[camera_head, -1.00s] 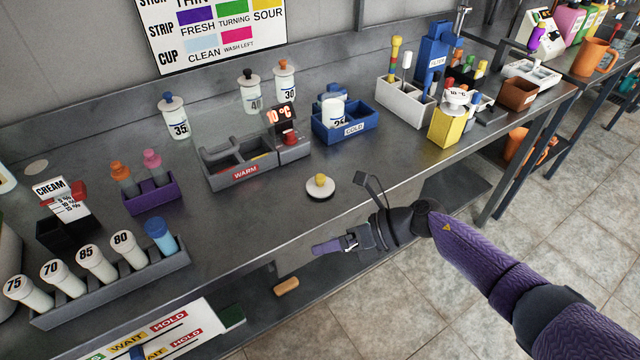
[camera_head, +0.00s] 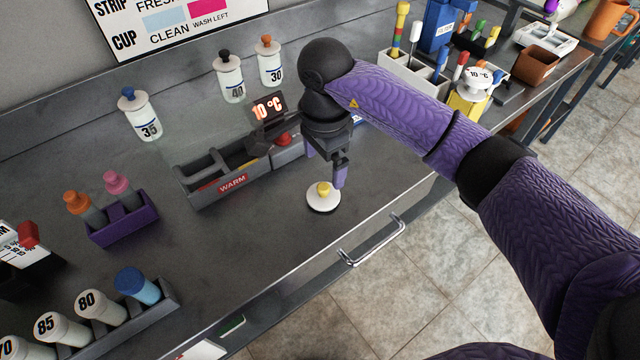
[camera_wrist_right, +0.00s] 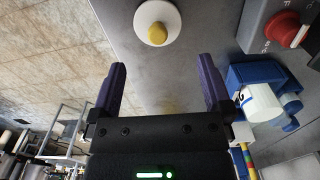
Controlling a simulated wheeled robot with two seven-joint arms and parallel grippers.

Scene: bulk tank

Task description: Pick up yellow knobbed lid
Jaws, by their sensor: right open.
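The yellow knobbed lid is a white disc with a yellow knob (camera_head: 323,190). It lies flat on the grey counter near its front edge. In the right wrist view the lid (camera_wrist_right: 157,22) is at the top, beyond the fingertips and between their lines. My right gripper (camera_head: 325,181) points down just above and behind the lid in the head view. Its purple fingers (camera_wrist_right: 163,82) are open with nothing between them. The lid is apart from the fingers in the wrist view. My left gripper is not in view.
The grey WARM holder (camera_head: 228,180) with a red knob (camera_head: 283,139) stands close behind the lid. A purple rack (camera_head: 122,222) and a rack of numbered bottles (camera_head: 92,330) are to the left. The counter around the lid is bare. A drawer handle (camera_head: 372,243) sticks out in front.

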